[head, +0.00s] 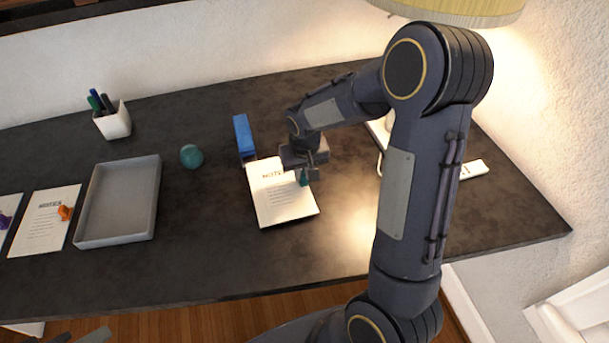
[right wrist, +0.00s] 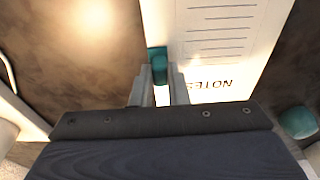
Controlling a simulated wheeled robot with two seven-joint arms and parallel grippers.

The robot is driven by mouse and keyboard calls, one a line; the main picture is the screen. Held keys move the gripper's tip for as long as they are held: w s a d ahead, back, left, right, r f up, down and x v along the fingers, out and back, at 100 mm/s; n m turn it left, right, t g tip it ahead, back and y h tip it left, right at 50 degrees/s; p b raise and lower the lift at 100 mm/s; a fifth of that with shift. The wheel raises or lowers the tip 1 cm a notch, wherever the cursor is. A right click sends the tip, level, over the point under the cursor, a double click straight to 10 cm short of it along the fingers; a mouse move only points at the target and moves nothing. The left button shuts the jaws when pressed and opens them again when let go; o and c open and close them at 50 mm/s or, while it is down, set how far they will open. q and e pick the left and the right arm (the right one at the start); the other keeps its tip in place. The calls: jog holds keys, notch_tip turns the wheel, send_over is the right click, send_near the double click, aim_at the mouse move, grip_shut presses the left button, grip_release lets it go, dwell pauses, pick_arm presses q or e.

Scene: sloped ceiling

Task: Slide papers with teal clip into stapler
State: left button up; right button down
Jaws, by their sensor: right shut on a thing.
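The papers (head: 283,203), headed "NOTES", lie on the dark desk with a teal clip (head: 304,177) on their right edge. My right gripper (head: 305,172) is shut on this clip; the right wrist view shows the clip (right wrist: 157,62) between the fingertips and the papers (right wrist: 215,45) beside them. The blue stapler (head: 243,137) is just beyond the papers' far left corner. I cannot tell whether that corner is inside its mouth. Grey tips at the bottom left edge look like my left gripper (head: 80,337), mostly cut off; its jaw state is unclear.
A teal round object (head: 191,156) is left of the stapler. A grey tray (head: 152,207) and papers with an orange clip (head: 45,230) lie further left. A pen cup (head: 115,122) stands at the back. A lamp (head: 450,8) is at the back right. The desk's front strip is clear.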

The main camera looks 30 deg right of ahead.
jog(key=shift+w+d, duration=0.25)
jog(key=shift+w, duration=0.9)
jog(key=shift+w+d, duration=0.25)
jog(key=shift+w, duration=0.85)
jog(key=c, duration=1.3)
grip_release()
jog(key=shift+c, duration=0.2)
notch_tip(320, 180, up, 8)
jog(key=s, duration=0.1)
jog(key=shift+f, duration=0.15)
jog(key=shift+a, duration=0.1)
